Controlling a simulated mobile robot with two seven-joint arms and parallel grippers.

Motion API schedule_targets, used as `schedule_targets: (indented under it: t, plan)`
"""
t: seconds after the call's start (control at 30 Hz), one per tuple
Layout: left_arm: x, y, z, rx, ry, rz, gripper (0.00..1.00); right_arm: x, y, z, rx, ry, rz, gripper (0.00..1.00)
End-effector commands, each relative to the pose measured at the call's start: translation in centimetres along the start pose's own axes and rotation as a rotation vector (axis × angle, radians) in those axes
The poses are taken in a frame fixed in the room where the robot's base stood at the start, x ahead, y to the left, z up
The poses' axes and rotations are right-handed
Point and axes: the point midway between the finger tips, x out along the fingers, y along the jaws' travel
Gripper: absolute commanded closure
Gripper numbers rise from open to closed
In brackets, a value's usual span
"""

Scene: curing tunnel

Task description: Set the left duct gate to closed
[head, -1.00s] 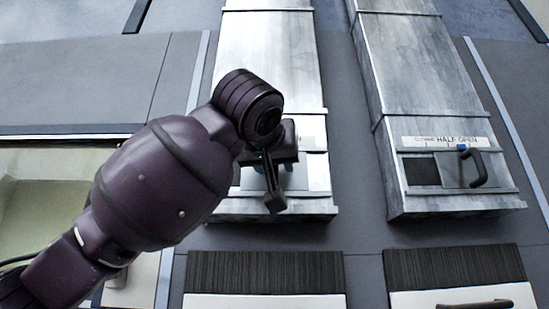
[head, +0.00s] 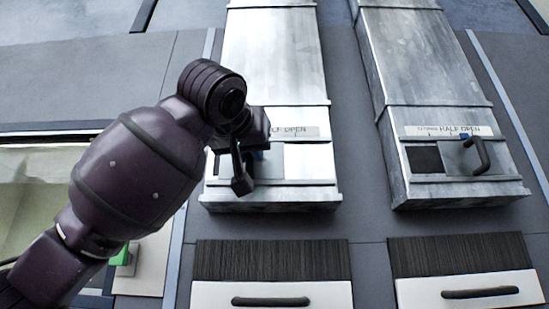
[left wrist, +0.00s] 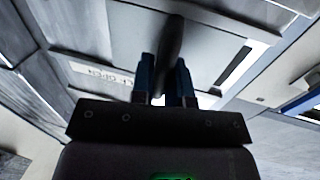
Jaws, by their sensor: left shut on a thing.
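The left duct (head: 272,65) is a long metal box. On its front face is the left duct gate (head: 268,165), a pale sliding plate. A label strip (head: 300,131) above it shows the end of "HALF OPEN"; its left part is hidden by my arm. My left gripper (left wrist: 165,78) is shut on the gate's dark handle (left wrist: 171,40), with a blue finger on each side. In the head view my wrist covers the handle and the left part of the gate. My right gripper is not in view.
The right duct (head: 418,60) stands beside it, its gate (head: 462,159) beside a dark opening, under a "HALF OPEN" label. White drawers (head: 325,291) with black handles lie below. A green button (head: 121,257) shows at lower left, beside my arm.

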Motion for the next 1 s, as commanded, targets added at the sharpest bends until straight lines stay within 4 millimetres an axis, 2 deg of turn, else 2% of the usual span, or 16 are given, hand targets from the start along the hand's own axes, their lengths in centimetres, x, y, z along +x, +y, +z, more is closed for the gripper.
schedule_targets:
  t: [0.03, 0.13, 0.43, 0.47, 0.6, 0.87, 1.0]
  plan:
    - [-0.2, -1.0, 0.2, -0.004, 0.003, -0.003, 1.0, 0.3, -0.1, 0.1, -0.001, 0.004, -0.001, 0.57]
    - [-0.3, -1.8, 0.1, -0.002, 0.002, -0.002, 1.0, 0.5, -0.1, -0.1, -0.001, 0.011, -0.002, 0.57]
    - [-0.4, -2.0, -0.1, -0.001, 0.002, -0.003, 1.0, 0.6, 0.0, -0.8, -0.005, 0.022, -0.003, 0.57]
    - [-0.4, -2.0, -0.1, -0.001, 0.002, -0.003, 0.8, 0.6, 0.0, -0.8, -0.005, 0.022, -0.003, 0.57]
    - [-0.4, -1.9, -0.1, -0.001, 0.002, -0.003, 0.6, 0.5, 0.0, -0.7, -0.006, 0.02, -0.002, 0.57]
    - [-0.4, -1.8, -0.1, 0.0, 0.002, -0.001, 0.6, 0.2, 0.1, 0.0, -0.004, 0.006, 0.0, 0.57]
    - [-1.2, -1.8, 0.0, 0.0, 0.004, 0.0, 0.6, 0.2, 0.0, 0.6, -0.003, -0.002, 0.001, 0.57]
